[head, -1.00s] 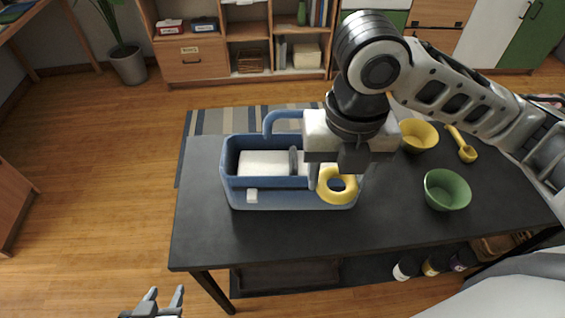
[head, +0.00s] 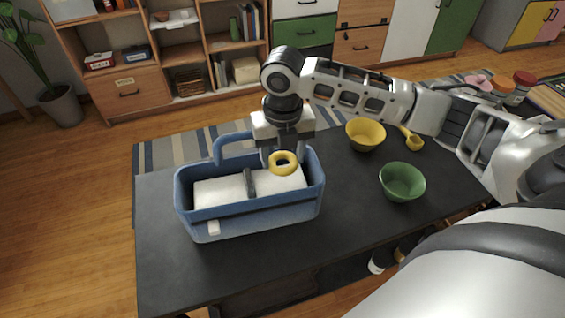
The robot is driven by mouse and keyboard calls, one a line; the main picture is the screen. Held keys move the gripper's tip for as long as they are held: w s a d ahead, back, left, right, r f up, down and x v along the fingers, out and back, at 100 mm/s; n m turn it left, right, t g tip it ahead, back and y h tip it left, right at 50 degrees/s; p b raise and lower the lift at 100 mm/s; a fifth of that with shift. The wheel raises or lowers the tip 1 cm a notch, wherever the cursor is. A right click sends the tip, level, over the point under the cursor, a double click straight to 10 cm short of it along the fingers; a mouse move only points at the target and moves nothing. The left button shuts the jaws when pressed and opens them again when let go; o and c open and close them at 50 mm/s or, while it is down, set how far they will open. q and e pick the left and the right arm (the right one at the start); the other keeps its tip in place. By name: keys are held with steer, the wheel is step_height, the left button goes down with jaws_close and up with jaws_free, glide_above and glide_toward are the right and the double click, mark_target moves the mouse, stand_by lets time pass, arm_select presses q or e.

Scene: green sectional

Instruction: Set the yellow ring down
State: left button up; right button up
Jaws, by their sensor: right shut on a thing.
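The yellow ring (head: 283,163) shows over the right part of a blue caddy (head: 258,214) on the dark table. My right gripper (head: 283,155) points down and is shut on the ring, at the caddy's far right side. I cannot tell whether the ring touches the white block (head: 275,186) below it. My left gripper is out of view.
The caddy has a handle (head: 218,150) at its back left and a dark divider. A yellow bowl (head: 366,134), a yellow scoop (head: 411,140) and a green bowl (head: 402,182) stand right of it. The table (head: 250,262) in front of the caddy is clear.

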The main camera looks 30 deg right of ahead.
mark_target(282, 168)
steer(key=shift+w+d+f, duration=0.1)
steer(key=shift+w+f, duration=0.1)
steer(key=shift+f, duration=0.1)
step_height(282, 168, down, 2)
steer(key=shift+f+p, duration=0.15)
steer(key=shift+p, duration=0.15)
steer(key=shift+f, duration=0.4)
steer(key=shift+f, duration=0.15)
steer(key=shift+f, duration=0.35)
steer(key=shift+f, duration=0.1)
steer(key=o, duration=1)
